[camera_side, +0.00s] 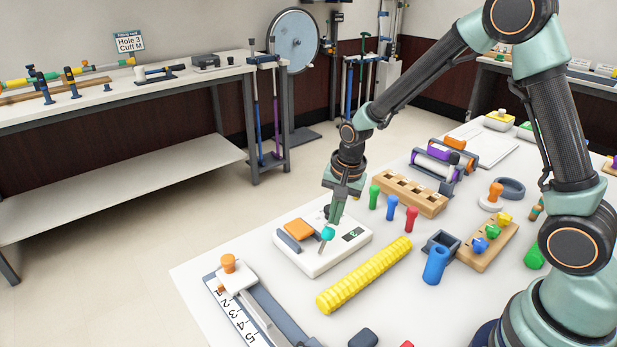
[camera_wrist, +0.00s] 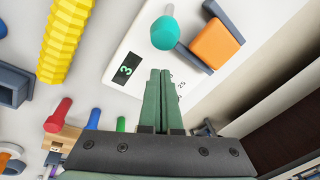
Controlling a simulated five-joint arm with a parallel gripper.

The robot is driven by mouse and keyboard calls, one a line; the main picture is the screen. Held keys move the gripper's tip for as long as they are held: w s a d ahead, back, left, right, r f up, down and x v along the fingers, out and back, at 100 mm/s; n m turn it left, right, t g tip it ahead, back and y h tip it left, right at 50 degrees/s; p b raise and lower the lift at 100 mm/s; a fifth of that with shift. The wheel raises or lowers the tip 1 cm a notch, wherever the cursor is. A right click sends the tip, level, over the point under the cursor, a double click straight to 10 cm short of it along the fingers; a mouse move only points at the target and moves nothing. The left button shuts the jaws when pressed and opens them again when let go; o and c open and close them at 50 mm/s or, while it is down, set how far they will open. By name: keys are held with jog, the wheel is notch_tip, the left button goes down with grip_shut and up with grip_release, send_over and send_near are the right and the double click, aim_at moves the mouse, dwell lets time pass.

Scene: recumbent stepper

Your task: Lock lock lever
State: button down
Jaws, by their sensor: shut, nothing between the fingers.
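The white stepper unit (camera_side: 345,262) sits near the table's left edge, with an orange pad (camera_side: 299,229), a dark grey bar (camera_side: 289,241) and a small dark display on top. The wrist view shows the display (camera_wrist: 126,69) reading a green 3. A lever with a round teal knob (camera_side: 327,233) stands on the unit; its knob also shows in the wrist view (camera_wrist: 164,33). I take it for the lock lever. My gripper (camera_side: 337,218) is shut and empty above the unit. In the wrist view its fingertips (camera_wrist: 160,73) show a small gap from the knob.
A yellow ribbed roll (camera_side: 365,275) lies beside the unit. Green, blue and red pegs (camera_side: 391,207) stand near a wooden block (camera_side: 410,193). A number board with an orange knob (camera_side: 228,264) is at the front left. A blue cylinder (camera_side: 435,265) stands to the right.

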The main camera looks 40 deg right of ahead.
jog(key=shift+s+a+r, duration=0.15)
jog(key=shift+s+a, duration=0.25)
jog(key=shift+a, duration=0.15)
jog(key=shift+s+a+r, duration=0.15)
jog(key=shift+s+a, duration=0.2)
jog(key=shift+a, duration=0.15)
jog(key=shift+a+r, duration=0.35)
jog(key=shift+a, duration=0.2)
jog(key=shift+a+r, duration=0.2)
jog(key=shift+a, duration=0.35)
jog(key=shift+a+r, duration=0.25)
jog(key=shift+a, duration=0.95)
jog(key=shift+r, duration=0.8)
jog(key=shift+w+d, duration=0.1)
jog(key=shift+d, duration=0.05)
